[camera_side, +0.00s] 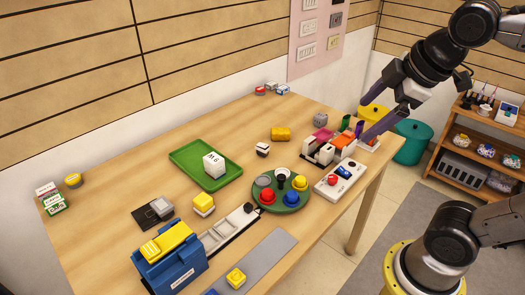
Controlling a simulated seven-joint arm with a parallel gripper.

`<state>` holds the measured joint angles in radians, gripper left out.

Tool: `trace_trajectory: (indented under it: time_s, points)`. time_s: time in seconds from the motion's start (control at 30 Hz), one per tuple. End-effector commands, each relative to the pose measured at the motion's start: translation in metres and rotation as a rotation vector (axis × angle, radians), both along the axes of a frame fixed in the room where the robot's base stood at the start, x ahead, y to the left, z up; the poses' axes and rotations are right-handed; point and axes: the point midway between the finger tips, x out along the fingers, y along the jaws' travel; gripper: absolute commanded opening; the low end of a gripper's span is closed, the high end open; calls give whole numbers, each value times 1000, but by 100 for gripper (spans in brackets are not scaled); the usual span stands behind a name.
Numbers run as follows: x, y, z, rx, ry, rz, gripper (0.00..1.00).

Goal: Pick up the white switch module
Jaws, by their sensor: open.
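My gripper (367,124) is open above the right end of the wooden table, its two fingers pointing down and left. Just below the lower fingertip is a small white module with an orange part (368,144); I cannot tell whether they touch. To its left, a cluster holds white blocks (326,153) with dark parts and an orange-topped white module (343,141). A white block with dark markings (214,164) sits on a green tray (185,153). Which of these white pieces is the switch module is too small to tell. Nothing shows between the fingers.
A white panel (341,180) with a red button and a round green board (281,196) with coloured knobs stand near the front edge.

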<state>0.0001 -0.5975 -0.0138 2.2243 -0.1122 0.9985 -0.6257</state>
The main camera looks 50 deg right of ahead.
Motion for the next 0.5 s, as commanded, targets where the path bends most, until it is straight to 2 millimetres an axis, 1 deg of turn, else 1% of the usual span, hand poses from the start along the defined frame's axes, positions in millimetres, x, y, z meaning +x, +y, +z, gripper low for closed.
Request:
trace_trajectory:
  time_s: [0.03,0.1,0.17,0.23,0.37,0.4,0.47,0.5]
  points:
    - [15,-3,10,-46,14,50,92]
    - [36,-8,21,-113,37,125,92]
    - [56,-12,30,-172,60,193,92]
    - [82,-17,38,-241,93,271,92]
    - [133,-27,44,-353,163,407,92]
    - [149,-30,44,-385,185,445,92]
    - [172,-34,41,-426,221,501,92]
    - [188,-37,38,-453,244,536,92]
